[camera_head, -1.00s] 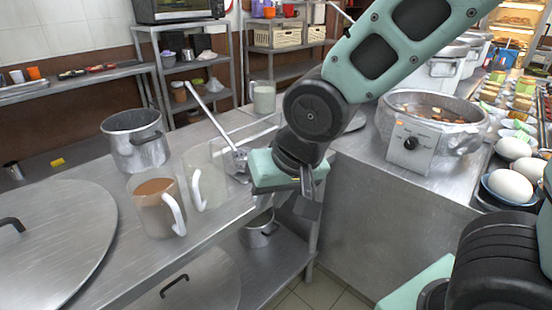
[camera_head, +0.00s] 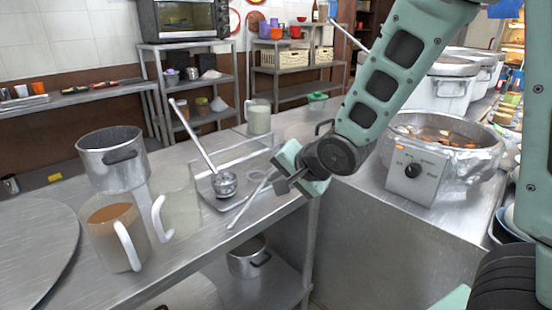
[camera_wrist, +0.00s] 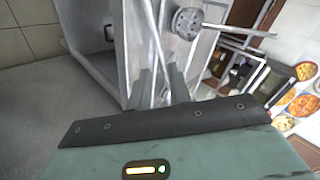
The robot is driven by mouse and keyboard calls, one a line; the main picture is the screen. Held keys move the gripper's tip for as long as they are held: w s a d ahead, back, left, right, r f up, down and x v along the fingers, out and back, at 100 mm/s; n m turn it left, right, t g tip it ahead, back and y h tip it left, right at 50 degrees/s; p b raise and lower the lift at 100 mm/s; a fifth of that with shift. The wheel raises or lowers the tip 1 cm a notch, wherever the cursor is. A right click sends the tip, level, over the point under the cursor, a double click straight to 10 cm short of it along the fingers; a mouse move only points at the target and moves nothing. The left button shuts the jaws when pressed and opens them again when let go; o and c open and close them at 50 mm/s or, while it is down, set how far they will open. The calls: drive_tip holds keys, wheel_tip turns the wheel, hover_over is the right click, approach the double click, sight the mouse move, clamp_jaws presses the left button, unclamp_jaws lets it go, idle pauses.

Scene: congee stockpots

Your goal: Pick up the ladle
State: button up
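In the wrist view the ladle's bowl (camera_wrist: 187,22) lies at the top, with the handle running right. My gripper (camera_head: 281,186) is just right of the ladle, near the counter's front edge and apart from it. In the wrist view my gripper's fingers (camera_wrist: 160,88) stand apart, with a gap between them. A thin rod shows beyond the gap. I see nothing held.
A clear jug of brown liquid (camera_head: 115,232), an empty clear jug (camera_head: 176,205) and a metal pot (camera_head: 112,158) stand left of the rack (camera_head: 238,203). A large cooker (camera_head: 418,172) stands on the right counter.

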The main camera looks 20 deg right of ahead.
drive_tip(key=p, duration=0.4)
approach(254, 196)
drive_tip(key=x, duration=0.2)
drive_tip(key=shift+w+f, duration=0.3)
drive_tip(key=shift+x, duration=2.9)
clamp_jaws()
